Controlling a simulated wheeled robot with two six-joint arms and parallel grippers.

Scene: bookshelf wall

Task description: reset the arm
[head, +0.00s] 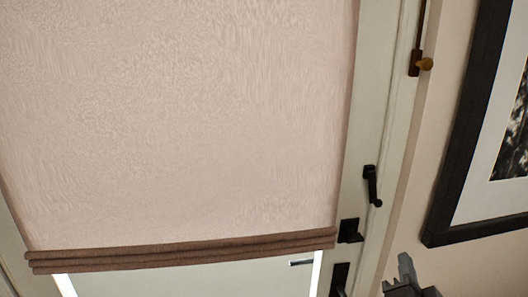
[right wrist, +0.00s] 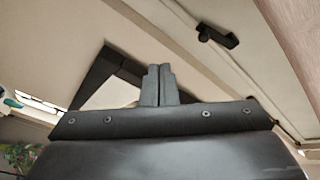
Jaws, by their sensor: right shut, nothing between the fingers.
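My right gripper (head: 407,270) shows at the bottom right of the head view, in front of the wall beside the door frame. In the right wrist view the right gripper (right wrist: 158,70) has its two dark fingers pressed together, with nothing between them. It points toward a dark-framed picture (right wrist: 108,75) on the wall and touches nothing that I can see. My left gripper shows in neither view.
A pale fabric shade (head: 185,120) with a brown folded hem (head: 185,251) covers most of a door or window. Black handles (head: 372,186) sit on the frame at its right. A black-framed picture (head: 465,140) hangs on the right wall.

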